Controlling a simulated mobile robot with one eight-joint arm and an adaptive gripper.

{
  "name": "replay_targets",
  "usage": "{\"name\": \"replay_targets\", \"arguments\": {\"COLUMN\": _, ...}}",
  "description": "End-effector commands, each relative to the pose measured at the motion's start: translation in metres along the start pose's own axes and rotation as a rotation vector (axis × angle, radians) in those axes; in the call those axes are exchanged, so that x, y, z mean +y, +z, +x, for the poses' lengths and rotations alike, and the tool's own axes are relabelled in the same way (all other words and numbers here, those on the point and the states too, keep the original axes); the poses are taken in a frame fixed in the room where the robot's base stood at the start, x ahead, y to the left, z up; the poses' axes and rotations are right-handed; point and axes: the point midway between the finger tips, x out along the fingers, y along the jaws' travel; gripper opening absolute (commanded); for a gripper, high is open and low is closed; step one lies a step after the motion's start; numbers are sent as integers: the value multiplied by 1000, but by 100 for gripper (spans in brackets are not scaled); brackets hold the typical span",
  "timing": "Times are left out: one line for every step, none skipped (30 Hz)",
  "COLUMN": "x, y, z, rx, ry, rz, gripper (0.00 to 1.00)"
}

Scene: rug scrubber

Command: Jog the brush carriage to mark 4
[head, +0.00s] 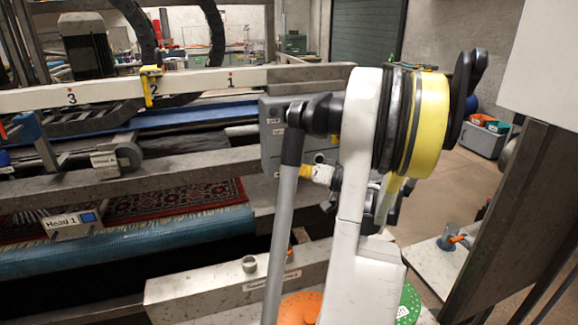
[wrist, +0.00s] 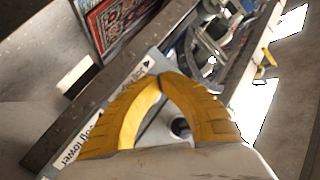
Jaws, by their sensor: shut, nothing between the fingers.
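The white scale beam (head: 110,91) runs across the upper left of the head view with numerals 3, 2 and 1 from left to right. Mark 4 is not in view. A yellow pointer (head: 149,87) stands on the beam at mark 2. A dark motor (head: 88,55) and frame stand behind the beam; I cannot tell whether they are the brush carriage. A grey control box (head: 272,138) is partly hidden behind my arm. In the wrist view, the yellow fingers of my gripper (wrist: 170,78) meet at their tips, empty. A dark round knob (wrist: 180,127) shows between them.
A metal beam (head: 235,285) lies in front. Orange (head: 300,308) and green (head: 408,303) discs are near my arm. Open floor (head: 432,195) shows at right.

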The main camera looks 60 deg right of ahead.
Motion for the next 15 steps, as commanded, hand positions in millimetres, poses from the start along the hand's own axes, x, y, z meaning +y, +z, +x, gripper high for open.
{"name": "replay_targets", "arguments": {"x": 0, "y": 0, "z": 0, "rx": 0, "ry": 0, "rz": 0, "gripper": 0}}
{"name": "replay_targets", "arguments": {"x": 0, "y": 0, "z": -1, "rx": 0, "ry": 0, "rz": 0, "gripper": 0}}
{"name": "replay_targets", "arguments": {"x": -1, "y": 1, "z": -2, "rx": 0, "ry": 0, "rz": 0, "gripper": 0}}
{"name": "replay_targets", "arguments": {"x": -1, "y": 1, "z": -2, "rx": 0, "ry": 0, "rz": 0, "gripper": 0}}
{"name": "replay_targets", "arguments": {"x": -2, "y": 2, "z": -3, "rx": 0, "ry": 0, "rz": 0, "gripper": 0}}
{"name": "replay_targets", "arguments": {"x": -2, "y": 3, "z": -5, "rx": 0, "ry": 0, "rz": 0, "gripper": 0}}
{"name": "replay_targets", "arguments": {"x": -3, "y": 3, "z": -6, "rx": 0, "ry": 0, "rz": 0, "gripper": 0}}
{"name": "replay_targets", "arguments": {"x": -4, "y": 4, "z": -8, "rx": 0, "ry": 0, "rz": 0, "gripper": 0}}
{"name": "replay_targets", "arguments": {"x": -5, "y": 5, "z": -9, "rx": 1, "ry": 1, "rz": 0, "gripper": 0}}
{"name": "replay_targets", "arguments": {"x": -5, "y": 6, "z": -10, "rx": 1, "ry": 1, "rz": 0, "gripper": 0}}
{"name": "replay_targets", "arguments": {"x": -6, "y": 6, "z": -12, "rx": 1, "ry": 1, "rz": 0, "gripper": 0}}
{"name": "replay_targets", "arguments": {"x": -6, "y": 7, "z": -13, "rx": 1, "ry": 1, "rz": 0, "gripper": 0}}
{"name": "replay_targets", "arguments": {"x": -7, "y": 7, "z": -13, "rx": 1, "ry": 1, "rz": 0, "gripper": 0}}
{"name": "replay_targets", "arguments": {"x": -7, "y": 7, "z": -14, "rx": 1, "ry": 1, "rz": 0, "gripper": 0}}
{"name": "replay_targets", "arguments": {"x": -7, "y": 7, "z": -14, "rx": 1, "ry": 1, "rz": 0, "gripper": 0}}
